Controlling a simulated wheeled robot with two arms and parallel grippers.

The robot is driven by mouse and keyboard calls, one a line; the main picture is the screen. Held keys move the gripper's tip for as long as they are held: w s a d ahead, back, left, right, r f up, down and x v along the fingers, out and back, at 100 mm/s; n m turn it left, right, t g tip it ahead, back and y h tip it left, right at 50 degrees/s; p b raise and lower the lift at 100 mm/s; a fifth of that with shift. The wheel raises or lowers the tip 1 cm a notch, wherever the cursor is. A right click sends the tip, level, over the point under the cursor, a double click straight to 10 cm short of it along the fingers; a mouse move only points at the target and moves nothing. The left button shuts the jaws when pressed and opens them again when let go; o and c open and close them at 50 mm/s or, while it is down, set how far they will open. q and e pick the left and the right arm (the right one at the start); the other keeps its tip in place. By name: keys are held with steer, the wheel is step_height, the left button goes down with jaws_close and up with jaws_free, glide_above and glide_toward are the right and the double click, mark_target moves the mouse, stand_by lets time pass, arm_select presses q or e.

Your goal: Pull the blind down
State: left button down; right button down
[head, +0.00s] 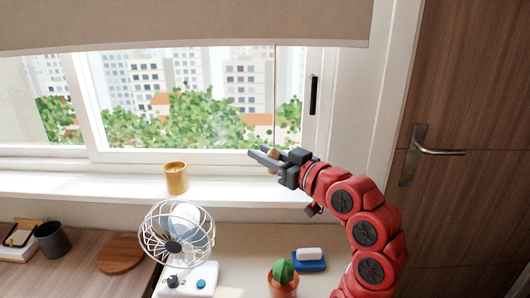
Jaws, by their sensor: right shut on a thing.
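The beige blind (190,25) hangs across the top of the window, and its lower edge is well above the sill. A thin cord (275,95) runs down from the blind to a small tan knob (273,152). My right gripper (268,156) is in front of the lower right part of the window, shut on the knob at the cord's end. The fingers partly hide the knob. My left gripper is not in view.
A yellow candle cup (176,178) stands on the sill (60,185). Below are a white wire fan (177,235), a potted cactus (283,280) and a blue soap dish (309,264). A wooden door with a metal handle (440,152) is at the right.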

steer(key=c, duration=1.1)
jaws_free()
steer(key=o, duration=0.5)
steer(key=shift+w+a, duration=0.15)
steer(key=shift+a, duration=0.05)
steer(key=shift+d, duration=0.15)
steer(key=p+v, duration=0.1)
steer(key=v, duration=1.6)
steer(key=shift+d, duration=0.1)
